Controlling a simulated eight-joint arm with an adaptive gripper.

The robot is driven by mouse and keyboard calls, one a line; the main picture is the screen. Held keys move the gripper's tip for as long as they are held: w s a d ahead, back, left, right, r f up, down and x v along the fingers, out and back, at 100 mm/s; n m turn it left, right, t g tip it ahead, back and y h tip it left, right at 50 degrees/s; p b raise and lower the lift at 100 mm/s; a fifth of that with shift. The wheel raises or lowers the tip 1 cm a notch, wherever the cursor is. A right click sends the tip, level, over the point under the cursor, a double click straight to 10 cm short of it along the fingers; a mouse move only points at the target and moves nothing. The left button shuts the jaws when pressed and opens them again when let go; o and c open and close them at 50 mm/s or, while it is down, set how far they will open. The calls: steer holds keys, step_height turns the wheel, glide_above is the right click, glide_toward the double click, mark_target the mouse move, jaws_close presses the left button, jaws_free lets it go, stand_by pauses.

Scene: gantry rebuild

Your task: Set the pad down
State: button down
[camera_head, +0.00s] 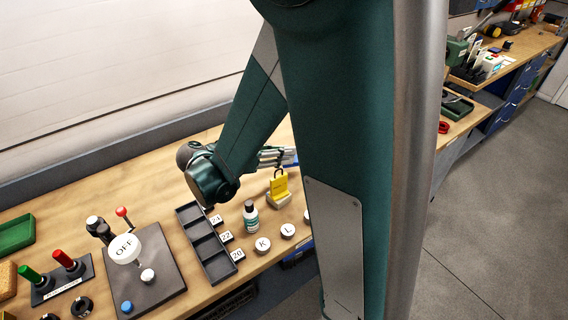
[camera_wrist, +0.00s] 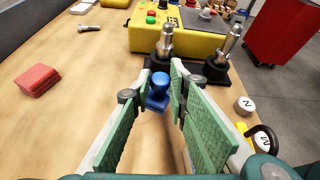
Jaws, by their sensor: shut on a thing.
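A small blue pad (camera_wrist: 158,88) with a rounded knob on top and a flat square base shows between my fingertips in the wrist view. My gripper (camera_wrist: 161,88) is shut on it, with a green ribbed finger on each side. The wooden bench (camera_wrist: 75,103) lies below; I cannot tell how far the pad's base is above it. In the head view my gripper (camera_head: 278,157) is partly hidden behind my own arm, and the pad cannot be made out there.
In the wrist view, metal posts (camera_wrist: 165,42) on black bases and a yellow control box (camera_wrist: 146,36) stand beyond the pad. A red block (camera_wrist: 37,79) lies left, white discs (camera_wrist: 244,105) right. Bare bench lies between. In the head view, a yellow padlock (camera_head: 279,186) stands near my gripper.

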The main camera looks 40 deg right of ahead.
stand_by(0.3)
steer(key=shift+f+b, duration=0.55)
steer(key=shift+f, duration=1.35)
steer(key=shift+f, duration=0.1)
steer(key=c, duration=2.2)
jaws_free()
steer(key=p+v, duration=0.2)
steer(key=v, duration=1)
steer(key=shift+p, duration=0.35)
